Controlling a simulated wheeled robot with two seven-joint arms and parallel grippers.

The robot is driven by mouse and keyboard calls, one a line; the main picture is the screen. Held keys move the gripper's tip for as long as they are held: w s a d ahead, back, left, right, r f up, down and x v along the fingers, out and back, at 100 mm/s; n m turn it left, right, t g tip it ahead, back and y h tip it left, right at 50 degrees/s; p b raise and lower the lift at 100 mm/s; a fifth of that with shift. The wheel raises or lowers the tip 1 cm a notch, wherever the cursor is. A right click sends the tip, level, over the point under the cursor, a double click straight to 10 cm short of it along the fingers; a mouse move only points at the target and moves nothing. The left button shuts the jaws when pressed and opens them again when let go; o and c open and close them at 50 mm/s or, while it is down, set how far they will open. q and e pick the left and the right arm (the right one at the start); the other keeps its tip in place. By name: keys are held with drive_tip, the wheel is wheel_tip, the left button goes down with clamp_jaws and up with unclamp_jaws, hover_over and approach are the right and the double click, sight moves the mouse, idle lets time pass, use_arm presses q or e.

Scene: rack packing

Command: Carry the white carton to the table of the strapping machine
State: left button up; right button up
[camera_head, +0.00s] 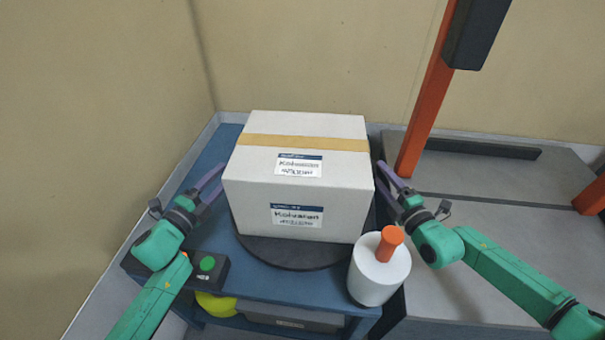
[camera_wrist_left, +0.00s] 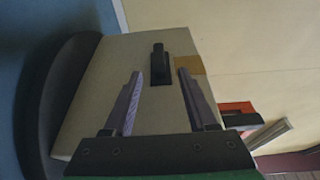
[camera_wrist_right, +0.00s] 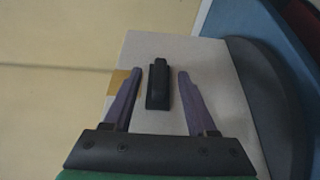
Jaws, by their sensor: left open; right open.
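The white carton (camera_head: 300,185), with brown tape and two labels, sits upright on a dark round turntable (camera_head: 272,250) on a blue table. My left gripper (camera_head: 217,180) is open at the carton's left side, and my right gripper (camera_head: 382,172) is open at its right side. In the left wrist view, a black handle (camera_wrist_left: 160,66) on the carton side lies between the spread fingers. The right wrist view shows a similar black handle (camera_wrist_right: 158,85) between the open fingers. The strapping machine's grey table (camera_head: 480,240) stands on the right, with an orange upright (camera_head: 424,105).
A white cylinder (camera_head: 378,277) with an orange top stands at the blue table's (camera_head: 305,287) front right, close to the carton and my right arm. A dark box with a green button (camera_head: 207,263) is at front left. Walls close off the left and back.

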use_arm(q)
drive_tip(key=x, duration=0.5)
drive_tip(key=shift+w, duration=0.25)
use_arm(e)
drive_tip(key=x, duration=0.5)
drive_tip(key=shift+w+a, duration=0.1)
drive_tip(key=shift+w, duration=0.15)
use_arm(q)
clamp_jaws()
use_arm(e)
clamp_jaws()
use_arm(q)
drive_tip(key=shift+f, duration=0.1)
use_arm(e)
drive_tip(key=shift+f, duration=0.1)
